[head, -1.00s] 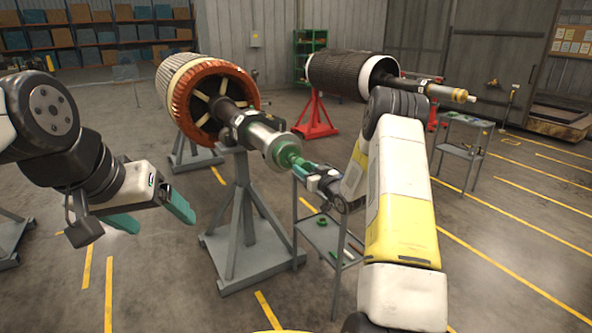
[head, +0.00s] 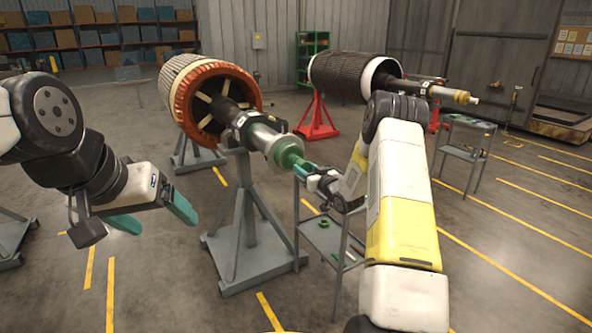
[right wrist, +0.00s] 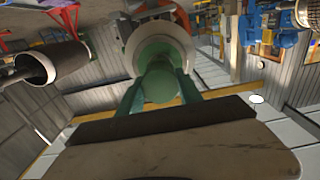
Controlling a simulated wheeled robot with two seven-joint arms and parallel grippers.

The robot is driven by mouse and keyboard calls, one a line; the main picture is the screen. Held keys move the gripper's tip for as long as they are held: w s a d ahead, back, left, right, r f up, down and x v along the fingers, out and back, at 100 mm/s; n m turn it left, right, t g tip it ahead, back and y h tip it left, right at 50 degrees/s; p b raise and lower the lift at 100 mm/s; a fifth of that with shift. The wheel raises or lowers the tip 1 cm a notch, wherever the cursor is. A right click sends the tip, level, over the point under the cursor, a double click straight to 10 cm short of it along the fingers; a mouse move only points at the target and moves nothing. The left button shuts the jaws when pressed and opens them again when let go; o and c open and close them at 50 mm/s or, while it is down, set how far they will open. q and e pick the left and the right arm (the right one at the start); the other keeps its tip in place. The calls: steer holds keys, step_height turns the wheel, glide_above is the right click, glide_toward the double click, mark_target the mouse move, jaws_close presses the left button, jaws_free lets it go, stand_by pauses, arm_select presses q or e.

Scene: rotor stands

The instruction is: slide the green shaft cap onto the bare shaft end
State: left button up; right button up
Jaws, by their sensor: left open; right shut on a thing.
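The green shaft cap (head: 289,151) is at the near end of the grey shaft (head: 262,138), in line with it. The right wrist view shows the cap (right wrist: 160,80) with its wide green face against or within the pale round shaft end (right wrist: 131,42); I cannot tell how far it is on. My right gripper (head: 303,169) is shut on the narrow stem of the cap, and its teal fingers flank the stem in the right wrist view (right wrist: 158,92). My left gripper (head: 152,214) is open and empty, hanging in free air at the left.
The shaft belongs to a rotor with an orange-red end ring (head: 188,108) on a grey stand (head: 238,225). A small grey cart (head: 318,235) with green parts stands under my right gripper. A second rotor (head: 338,75) rests on red stands (head: 317,122) behind.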

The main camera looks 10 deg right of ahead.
steer(key=shift+w+a, duration=0.2)
steer(key=shift+w, duration=0.2)
steer(key=shift+w, duration=0.1)
stand_by(0.4)
steer(key=o, duration=1.7)
steer(key=v, duration=0.9)
steer(key=shift+r, duration=0.1)
stand_by(0.3)
